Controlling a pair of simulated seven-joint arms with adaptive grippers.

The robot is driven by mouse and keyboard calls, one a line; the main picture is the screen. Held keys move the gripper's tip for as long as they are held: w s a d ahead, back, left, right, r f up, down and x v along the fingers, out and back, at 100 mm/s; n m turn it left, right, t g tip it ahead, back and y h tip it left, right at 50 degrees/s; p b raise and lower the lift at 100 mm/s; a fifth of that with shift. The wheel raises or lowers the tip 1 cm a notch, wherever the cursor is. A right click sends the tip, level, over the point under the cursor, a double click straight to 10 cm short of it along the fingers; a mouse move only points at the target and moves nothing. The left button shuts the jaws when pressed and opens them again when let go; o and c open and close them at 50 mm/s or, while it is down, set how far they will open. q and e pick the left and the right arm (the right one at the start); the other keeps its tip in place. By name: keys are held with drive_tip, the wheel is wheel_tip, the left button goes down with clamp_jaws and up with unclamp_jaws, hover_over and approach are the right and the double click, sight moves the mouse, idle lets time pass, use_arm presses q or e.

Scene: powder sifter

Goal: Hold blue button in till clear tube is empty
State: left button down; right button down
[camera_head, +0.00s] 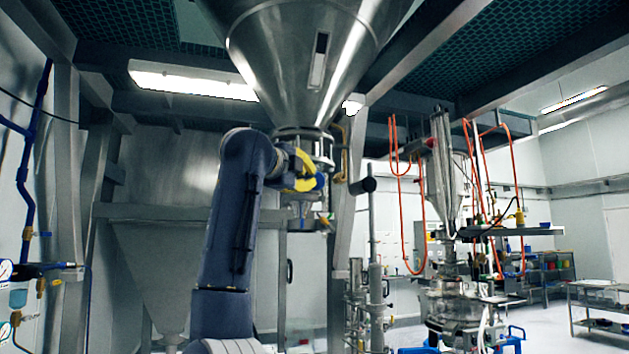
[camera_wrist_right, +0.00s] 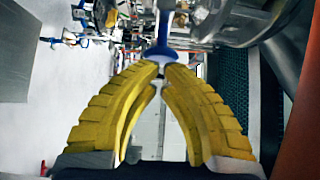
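My right gripper (camera_head: 308,180) has yellow ridged fingers and shows mid-picture in the head view, just under the big steel hopper. In the right wrist view its fingertips (camera_wrist_right: 162,65) come together almost to touching, with no object seen gripped between them. A blue button-like part (camera_wrist_right: 160,48) with a flared end lies right at the fingertips; whether they touch it is hard to tell. I cannot pick out the blue button in the head view. No clear tube can be made out for certain in either view. My left gripper is not in view.
The steel hopper (camera_head: 300,50) hangs above, with its outlet (camera_head: 308,145) close to my right gripper. Steel posts (camera_head: 345,225) stand beside it. Process equipment with orange hoses (camera_head: 403,190) is at the right. Gauges and blue pipes (camera_head: 40,120) are at the left.

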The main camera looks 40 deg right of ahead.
sight(320, 178)
drive_tip(key=v, duration=0.6)
drive_tip(key=shift+s, duration=0.3)
drive_tip(key=shift+a, duration=0.1)
drive_tip(key=c, duration=2.2)
unclamp_jaws()
drive_tip(key=shift+s+a, duration=0.2)
drive_tip(key=shift+s, duration=2.5)
drive_tip(key=x, duration=0.4)
drive_tip(key=w+x, duration=0.1)
drive_tip(key=x, duration=0.6)
drive_tip(key=shift+w, duration=0.4)
drive_tip(key=shift+w+d, duration=0.2)
drive_tip(key=shift+w, duration=0.6)
